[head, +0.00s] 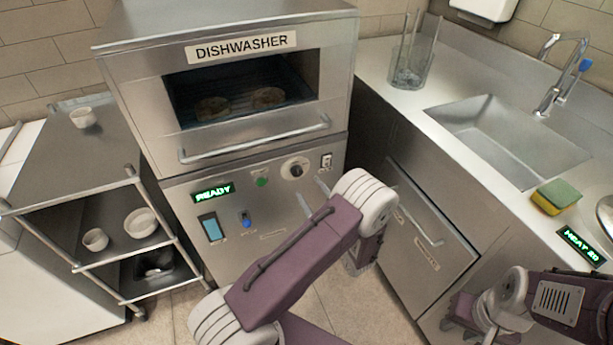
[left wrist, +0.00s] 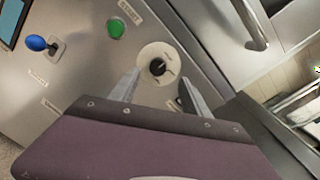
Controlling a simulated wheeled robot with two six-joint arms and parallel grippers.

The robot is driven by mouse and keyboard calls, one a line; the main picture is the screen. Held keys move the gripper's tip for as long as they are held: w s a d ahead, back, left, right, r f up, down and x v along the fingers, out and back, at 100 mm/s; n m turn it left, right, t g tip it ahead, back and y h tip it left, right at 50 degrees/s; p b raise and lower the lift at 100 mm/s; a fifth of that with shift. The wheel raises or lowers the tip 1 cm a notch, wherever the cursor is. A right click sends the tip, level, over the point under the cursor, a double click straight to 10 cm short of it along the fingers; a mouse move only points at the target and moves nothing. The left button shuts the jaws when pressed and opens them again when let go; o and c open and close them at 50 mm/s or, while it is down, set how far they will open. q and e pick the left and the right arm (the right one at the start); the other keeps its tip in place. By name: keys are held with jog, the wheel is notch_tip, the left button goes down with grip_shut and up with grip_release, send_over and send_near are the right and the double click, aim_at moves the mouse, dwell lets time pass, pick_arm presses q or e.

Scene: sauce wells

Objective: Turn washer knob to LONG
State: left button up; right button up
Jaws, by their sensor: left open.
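The washer knob (head: 295,168) is a black knob on a round pale dial on the dishwasher's front panel. It also shows in the left wrist view (left wrist: 158,67), with a light pointer mark; the dial lettering is too small to read. My left gripper (left wrist: 159,92) is open, its two grey fingers on either side of the knob's line in the wrist view, with nothing between them. My right gripper (head: 462,312) is low at the right, away from the panel.
Beside the knob are a green START button (left wrist: 115,29), a blue-tipped lever (left wrist: 37,43), a READY display (head: 213,192) and a small switch (head: 326,161). The oven-like door handle (head: 255,140) juts out above. A cart (head: 70,180) stands left; a sink counter (head: 400,105) stands right.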

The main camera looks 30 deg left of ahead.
aim_at(298, 173)
pick_arm(q)
jog(key=x, duration=0.5)
jog(key=b+x, duration=0.1)
jog(key=x, duration=0.2)
jog(key=shift+d+f, duration=0.1)
jog(key=shift+f, duration=0.25)
pick_arm(e)
jog(key=shift+s+d+f, duration=0.15)
jog(key=shift+s+f, duration=0.15)
jog(key=shift+f, duration=0.5)
pick_arm(q)
grip_shut()
